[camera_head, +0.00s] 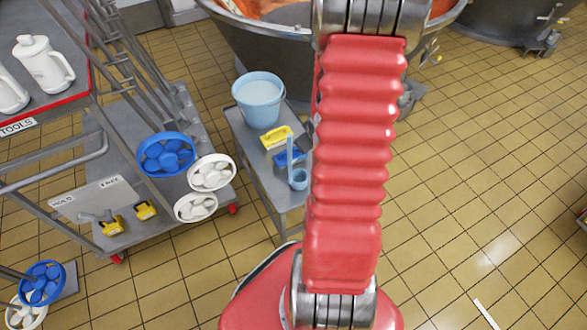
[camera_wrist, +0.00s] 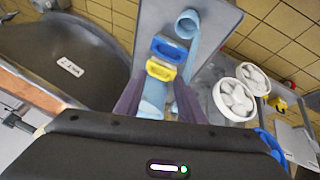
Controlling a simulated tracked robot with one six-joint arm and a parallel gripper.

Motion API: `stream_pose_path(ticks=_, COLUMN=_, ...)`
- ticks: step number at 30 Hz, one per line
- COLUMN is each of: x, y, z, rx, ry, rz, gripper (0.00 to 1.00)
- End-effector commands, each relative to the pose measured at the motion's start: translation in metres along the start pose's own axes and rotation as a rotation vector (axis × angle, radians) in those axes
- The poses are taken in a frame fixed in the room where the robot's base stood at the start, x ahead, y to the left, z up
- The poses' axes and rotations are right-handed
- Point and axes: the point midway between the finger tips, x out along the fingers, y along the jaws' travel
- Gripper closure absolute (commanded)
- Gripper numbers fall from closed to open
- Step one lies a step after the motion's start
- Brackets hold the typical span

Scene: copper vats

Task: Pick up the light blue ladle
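The light blue ladle (camera_head: 299,180) lies on a small grey metal bench (camera_head: 252,158), its cup toward the bench's near end and its handle pointing back. In the wrist view its round cup (camera_wrist: 187,23) is at the top, with the handle running down past the brushes. My gripper (camera_wrist: 160,92) shows there as two dark purple fingers, apart and with nothing clearly held between them. It is above the bench, on the far side of the brushes from the cup. The head view does not show my gripper; my red arm blocks part of the scene.
A yellow brush (camera_head: 277,138) and a blue brush (camera_head: 289,157) lie close beside the ladle handle. A light blue bucket (camera_head: 259,103) stands behind them. A large vat (camera_head: 262,50) is behind the bench. A cart with blue and white round holders (camera_head: 166,153) is at left.

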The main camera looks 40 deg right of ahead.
Motion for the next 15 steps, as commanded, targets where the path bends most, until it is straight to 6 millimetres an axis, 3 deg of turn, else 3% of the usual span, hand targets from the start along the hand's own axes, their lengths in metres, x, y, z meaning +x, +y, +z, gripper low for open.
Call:
stream_pose_path(ticks=9, x=0.053, y=0.0, z=0.066, rx=0.043, ry=0.06, rz=-0.072, gripper=0.64)
stream_pose_path(ticks=15, x=0.076, y=-0.012, z=0.089, rx=0.065, ry=0.182, rz=-0.122, gripper=0.64)
